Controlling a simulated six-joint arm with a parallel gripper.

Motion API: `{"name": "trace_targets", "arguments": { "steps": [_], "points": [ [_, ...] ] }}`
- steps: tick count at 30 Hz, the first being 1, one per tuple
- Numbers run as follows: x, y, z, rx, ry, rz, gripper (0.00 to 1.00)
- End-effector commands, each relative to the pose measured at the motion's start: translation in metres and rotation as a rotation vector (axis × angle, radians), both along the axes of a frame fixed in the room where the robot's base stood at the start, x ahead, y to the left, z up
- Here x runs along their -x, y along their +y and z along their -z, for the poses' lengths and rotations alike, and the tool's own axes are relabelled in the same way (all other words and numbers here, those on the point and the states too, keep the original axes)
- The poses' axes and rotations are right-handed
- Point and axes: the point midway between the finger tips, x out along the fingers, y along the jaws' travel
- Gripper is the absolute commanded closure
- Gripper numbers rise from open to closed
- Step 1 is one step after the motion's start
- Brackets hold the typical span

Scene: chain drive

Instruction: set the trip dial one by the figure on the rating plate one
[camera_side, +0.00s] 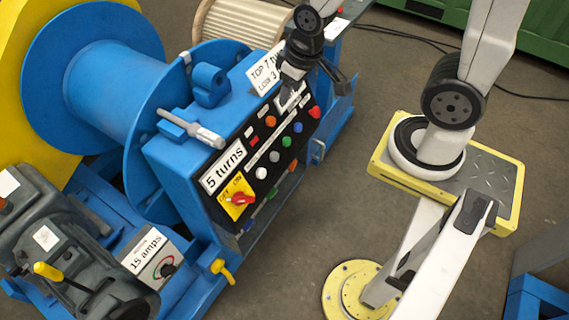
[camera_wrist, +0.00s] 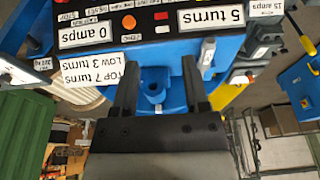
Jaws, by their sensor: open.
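A plate reading "15 amps" (camera_side: 146,250) is on a blue-framed white box at the lower left of the side view; its small heading is unreadable. Below it is a black dial (camera_side: 167,270) with a coloured arc; its pointer setting is too small to read. The plate also shows at the top right of the wrist view (camera_wrist: 265,8). A small white plate (camera_side: 46,237) on the grey motor is illegible. I cannot tell which is the rating plate. My gripper (camera_wrist: 158,75) is open and empty, above the control panel, well away from the dial.
The blue control box carries buttons, a "5 turns" display (camera_side: 223,168), a red switch (camera_side: 240,199) and a grey-handled lever (camera_side: 190,128). A "0 amps" display (camera_wrist: 86,35) shows in the wrist view. The floor on the right is partly clear.

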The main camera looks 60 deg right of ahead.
Motion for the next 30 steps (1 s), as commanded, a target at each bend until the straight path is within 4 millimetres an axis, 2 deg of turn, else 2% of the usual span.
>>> {"name": "trace_targets", "arguments": {
  "steps": [1, 5, 6, 14, 22, 30],
  "points": [
    [0.0, 0.0, 0.0, 0.0, 0.0, 0.0, 0.54],
    [-0.001, 0.0, 0.001, 0.0, -0.002, 0.0, 0.96],
    [-0.003, -0.001, 0.002, 0.0, -0.003, -0.001, 1.0],
    [-0.02, -0.007, 0.023, 0.004, -0.022, -0.006, 1.0],
    [-0.047, -0.023, 0.064, 0.022, -0.062, -0.015, 1.0],
    [-0.066, -0.042, 0.111, 0.056, -0.103, -0.024, 1.0]
  ]
}}
